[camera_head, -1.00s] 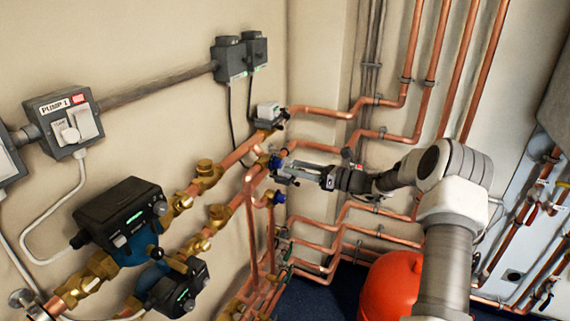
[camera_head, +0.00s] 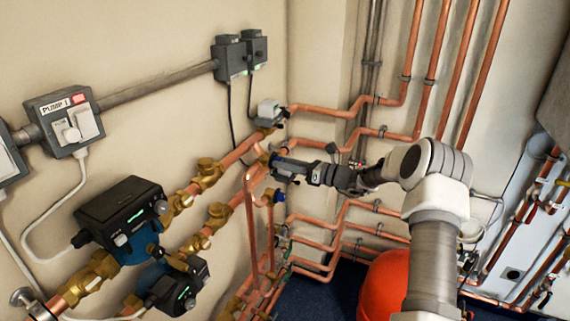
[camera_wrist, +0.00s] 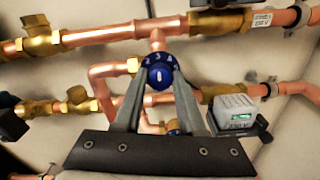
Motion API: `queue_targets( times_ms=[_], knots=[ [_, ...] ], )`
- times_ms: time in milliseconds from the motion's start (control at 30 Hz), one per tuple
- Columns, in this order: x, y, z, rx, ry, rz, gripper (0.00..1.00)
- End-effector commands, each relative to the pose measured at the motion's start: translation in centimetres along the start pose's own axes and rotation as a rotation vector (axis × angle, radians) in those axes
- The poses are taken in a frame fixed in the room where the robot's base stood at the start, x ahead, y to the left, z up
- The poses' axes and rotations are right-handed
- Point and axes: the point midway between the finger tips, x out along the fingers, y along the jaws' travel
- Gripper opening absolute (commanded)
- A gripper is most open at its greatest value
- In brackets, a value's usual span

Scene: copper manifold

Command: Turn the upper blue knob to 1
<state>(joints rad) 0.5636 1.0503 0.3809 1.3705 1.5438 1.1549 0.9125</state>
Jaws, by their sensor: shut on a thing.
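The upper blue knob (camera_wrist: 158,72) is between the two fingertips of my gripper (camera_wrist: 157,82) in the wrist view. My gripper is shut on it, one finger on each side. The knob's rim shows white digits 2, 3 and 4, and a white mark is on its face. In the head view the upper blue knob (camera_head: 274,158) shows only in part behind my gripper (camera_head: 281,169). A lower blue knob (camera_head: 279,196) sits below it on a copper pipe, clear of my gripper. It shows partly between the fingers in the wrist view (camera_wrist: 172,131).
Copper pipes (camera_head: 330,110) with brass valves (camera_head: 208,172) run around the knobs. A grey box (camera_head: 268,112) stands above and left of my gripper. Black pumps (camera_head: 125,215) are at the lower left. A red tank (camera_head: 388,285) is below my arm.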

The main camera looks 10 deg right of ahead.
Motion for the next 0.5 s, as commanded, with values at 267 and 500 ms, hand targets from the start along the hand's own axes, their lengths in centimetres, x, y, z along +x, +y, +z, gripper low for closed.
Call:
queue_targets(
  times_ms=[267, 500],
  knots=[
    [-0.03, -0.02, -0.05, -0.006, 0.0, 0.0, 0.0],
    [-0.05, -0.07, -0.31, -0.078, -0.001, 0.0, 0.0]
  ],
)
